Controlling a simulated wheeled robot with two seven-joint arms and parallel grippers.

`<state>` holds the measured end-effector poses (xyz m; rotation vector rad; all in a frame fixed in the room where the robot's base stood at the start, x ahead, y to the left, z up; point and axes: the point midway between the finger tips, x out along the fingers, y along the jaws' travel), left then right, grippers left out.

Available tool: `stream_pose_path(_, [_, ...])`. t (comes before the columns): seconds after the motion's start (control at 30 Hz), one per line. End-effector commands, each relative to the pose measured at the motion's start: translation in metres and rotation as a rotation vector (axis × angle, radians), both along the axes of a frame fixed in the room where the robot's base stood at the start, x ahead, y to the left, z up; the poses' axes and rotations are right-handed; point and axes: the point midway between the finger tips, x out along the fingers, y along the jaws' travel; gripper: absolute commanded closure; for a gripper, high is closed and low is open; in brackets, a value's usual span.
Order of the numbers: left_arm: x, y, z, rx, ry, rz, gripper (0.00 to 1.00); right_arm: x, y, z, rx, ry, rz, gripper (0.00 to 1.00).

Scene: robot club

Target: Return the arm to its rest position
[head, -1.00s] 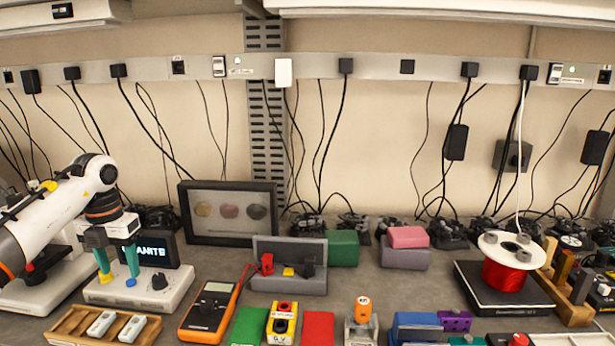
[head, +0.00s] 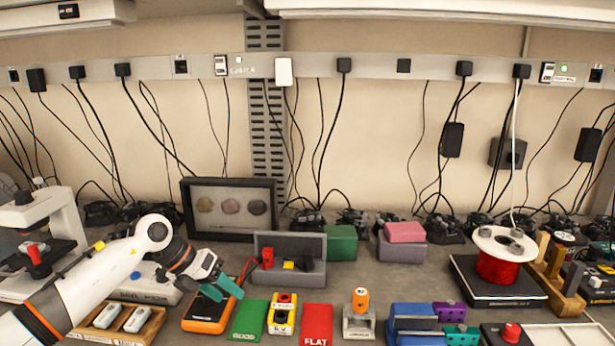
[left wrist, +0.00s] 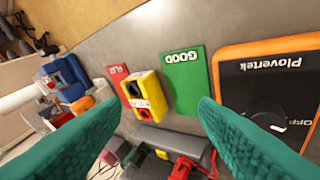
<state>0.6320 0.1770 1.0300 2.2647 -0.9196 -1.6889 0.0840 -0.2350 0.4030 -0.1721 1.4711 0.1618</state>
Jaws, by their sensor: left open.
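My left arm comes in from the lower left of the head view, white with dark and orange bands. Its gripper (head: 224,288) has teal fingers that point right and down, over the orange multimeter (head: 196,326) and left of the green GOOD card (head: 247,322). In the left wrist view the two teal fingers (left wrist: 158,112) stand wide apart with nothing between them. Beyond them lie the yellow block (left wrist: 147,97), the green card (left wrist: 184,82) and the multimeter's dark face (left wrist: 270,88). My right gripper is not in view.
A wooden tray (head: 150,331) stands below the forearm and a grey box (head: 176,292) is partly hidden behind it. A white microscope (head: 66,222) stands at the left. A grey open case (head: 300,277), red FLAT card (head: 316,325) and red spool (head: 497,266) lie to the right.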

Motion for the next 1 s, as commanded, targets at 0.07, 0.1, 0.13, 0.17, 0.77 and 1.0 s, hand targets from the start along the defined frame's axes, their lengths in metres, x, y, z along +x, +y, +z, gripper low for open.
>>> stream_pose_path(0.07, [-0.013, -0.056, -0.010, -0.201, -0.025, -0.027, 0.45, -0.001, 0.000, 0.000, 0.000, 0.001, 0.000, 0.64])
stream_pose_path(0.1, [-0.021, -0.085, -0.008, -0.332, -0.040, -0.024, 0.45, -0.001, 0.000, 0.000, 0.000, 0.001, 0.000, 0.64])
stream_pose_path(0.13, [-0.027, -0.104, -0.005, -0.433, -0.049, -0.011, 0.45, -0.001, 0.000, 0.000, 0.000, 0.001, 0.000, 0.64])
stream_pose_path(0.17, [-0.033, -0.121, 0.001, -0.533, -0.054, 0.008, 0.45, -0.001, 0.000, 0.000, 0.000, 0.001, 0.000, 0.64])
stream_pose_path(0.77, [-0.100, -0.031, -0.045, -1.706, 0.384, 1.620, 0.45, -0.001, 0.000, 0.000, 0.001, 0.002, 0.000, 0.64])
stream_pose_path(1.0, [-0.207, 0.019, -0.150, -1.455, 0.674, 2.354, 0.45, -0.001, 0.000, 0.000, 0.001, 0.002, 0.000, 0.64])
